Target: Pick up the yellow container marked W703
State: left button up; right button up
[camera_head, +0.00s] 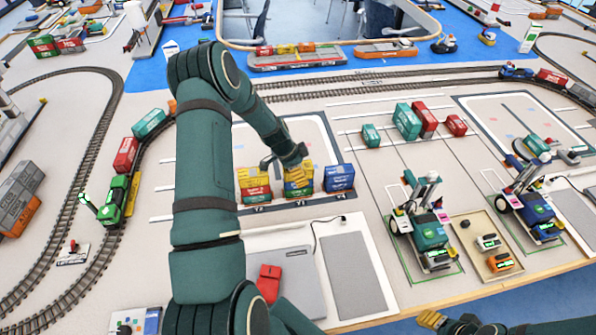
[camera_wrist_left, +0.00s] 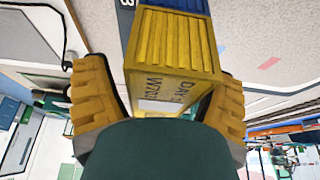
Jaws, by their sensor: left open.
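The yellow container marked W703 (camera_wrist_left: 172,42) fills the middle of the left wrist view, its marked end facing the camera. My left gripper (camera_wrist_left: 163,80) is open, with one yellow finger pad on each side of the container. A gap shows at the left pad; contact at the right pad is unclear. In the head view my left gripper (camera_head: 296,163) is over the middle stack, where its yellow fingers partly hide the container. My right gripper (camera_head: 440,321) shows only partly at the bottom edge, so its opening is unclear.
A stack with another yellow container (camera_head: 251,177) stands left of the middle stack, and blue containers (camera_head: 339,177) stand to its right. Green and red containers (camera_head: 407,121) stand further right. Crane vehicles (camera_head: 430,232) stand at the right. A red block (camera_head: 269,278) lies near my left arm.

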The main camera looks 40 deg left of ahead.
pick_arm(q)
jog(key=c, duration=1.3)
